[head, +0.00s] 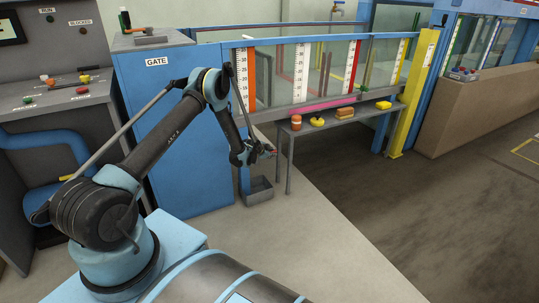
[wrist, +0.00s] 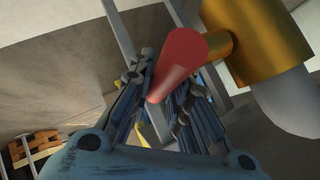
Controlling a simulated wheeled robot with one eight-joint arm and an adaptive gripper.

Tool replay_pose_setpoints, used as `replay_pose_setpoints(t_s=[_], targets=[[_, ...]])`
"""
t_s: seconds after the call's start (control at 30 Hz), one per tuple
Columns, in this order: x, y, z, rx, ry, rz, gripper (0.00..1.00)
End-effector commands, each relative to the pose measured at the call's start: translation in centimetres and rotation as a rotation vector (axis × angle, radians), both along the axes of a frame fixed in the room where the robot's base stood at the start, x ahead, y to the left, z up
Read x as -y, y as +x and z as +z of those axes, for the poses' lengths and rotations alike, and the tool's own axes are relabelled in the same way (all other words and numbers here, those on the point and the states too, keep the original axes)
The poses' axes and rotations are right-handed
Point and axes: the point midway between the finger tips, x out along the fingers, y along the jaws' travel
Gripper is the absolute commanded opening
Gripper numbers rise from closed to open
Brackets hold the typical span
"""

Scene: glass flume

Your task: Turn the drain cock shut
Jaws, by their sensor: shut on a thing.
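In the wrist view the drain cock shows as a brass body (wrist: 268,40) with a red handle (wrist: 180,62) standing out from it toward the left. A grey pipe end (wrist: 292,100) sits below the brass body. My gripper (wrist: 168,92) has its two fingers on either side of the red handle and is shut on it. In the head view my gripper (head: 246,154) is low beside the blue cabinet, at the left end of the flume. There the cock is mostly hidden by my gripper, with a small bit of red (head: 273,152) at its tip.
A grey bin (head: 258,190) stands on the floor below my gripper. The blue gate cabinet (head: 160,120) stands left. Open floor lies in front.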

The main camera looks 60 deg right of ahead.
Motion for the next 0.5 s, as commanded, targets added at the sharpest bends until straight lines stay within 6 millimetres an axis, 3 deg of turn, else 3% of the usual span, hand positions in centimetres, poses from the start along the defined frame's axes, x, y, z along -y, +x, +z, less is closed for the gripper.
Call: replay_pose_setpoints(t_s=[0.1, 0.13, 0.2, 0.5], targets=[[-0.17, -0.14, -0.03, -0.001, 0.003, -0.001, 0.00], [-0.17, -0.15, -0.04, -0.001, 0.003, -0.001, 0.24], [-0.15, -0.17, -0.04, -0.001, 0.003, -0.001, 0.38], [-0.03, -0.27, -0.01, 0.000, 0.002, -0.003, 0.38]])
